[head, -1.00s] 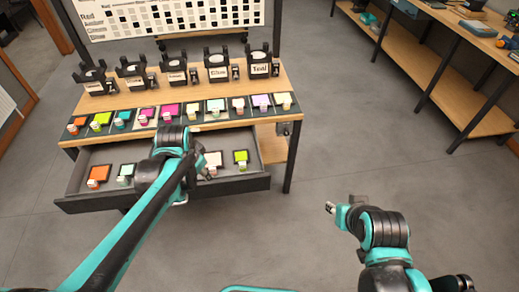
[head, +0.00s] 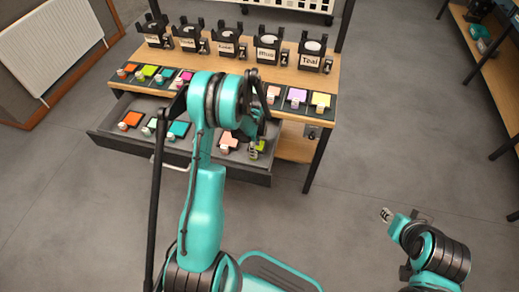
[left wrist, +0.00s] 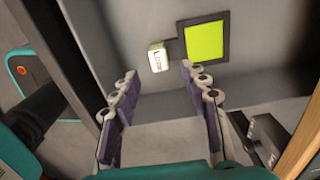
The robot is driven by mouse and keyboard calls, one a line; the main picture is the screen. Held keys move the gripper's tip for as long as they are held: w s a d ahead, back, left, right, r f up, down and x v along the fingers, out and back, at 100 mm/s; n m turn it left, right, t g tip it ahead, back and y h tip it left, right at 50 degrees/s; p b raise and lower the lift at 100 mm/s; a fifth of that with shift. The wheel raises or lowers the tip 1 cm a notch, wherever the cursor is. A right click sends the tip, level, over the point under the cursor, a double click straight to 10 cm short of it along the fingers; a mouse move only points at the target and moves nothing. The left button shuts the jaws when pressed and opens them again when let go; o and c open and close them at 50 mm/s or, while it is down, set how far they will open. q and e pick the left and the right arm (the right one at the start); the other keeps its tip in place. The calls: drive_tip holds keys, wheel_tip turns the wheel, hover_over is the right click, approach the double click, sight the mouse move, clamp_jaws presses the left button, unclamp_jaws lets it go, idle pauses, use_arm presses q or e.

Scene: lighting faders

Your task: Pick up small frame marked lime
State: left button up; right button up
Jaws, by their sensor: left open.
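The small lime frame (left wrist: 205,41) is a lime-green square in a dark border, with a white tag (left wrist: 156,57) reading "Lime" on its left. It lies in the open drawer (head: 110,139). In the head view the lime frame (head: 262,144) shows at the drawer's right end, partly hidden by my left gripper (head: 252,150). In the left wrist view my left gripper (left wrist: 158,88) is open and empty. The tag is just beyond and between its fingertips, apart from them. My right gripper (head: 387,215) is over the floor at the right, away from the table; its jaws are too small to read.
Other frames, such as an orange one (head: 131,119), lie in the same drawer. A row of coloured frames and labelled black holders (head: 268,49) stands on the wooden tabletop (head: 125,73) above. Drawer walls surround the lime frame.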

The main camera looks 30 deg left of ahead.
sight(260, 149)
use_arm(q)
wheel_tip(260, 149, down, 6)
drive_tip(key=b, duration=0.2)
drive_tip(key=shift+a+r+b, duration=0.15)
drive_tip(key=shift+r+b, duration=0.05)
drive_tip(key=shift+b, duration=0.15)
drive_tip(key=shift+r, duration=0.1)
drive_tip(key=shift+c, duration=0.6)
clamp_jaws()
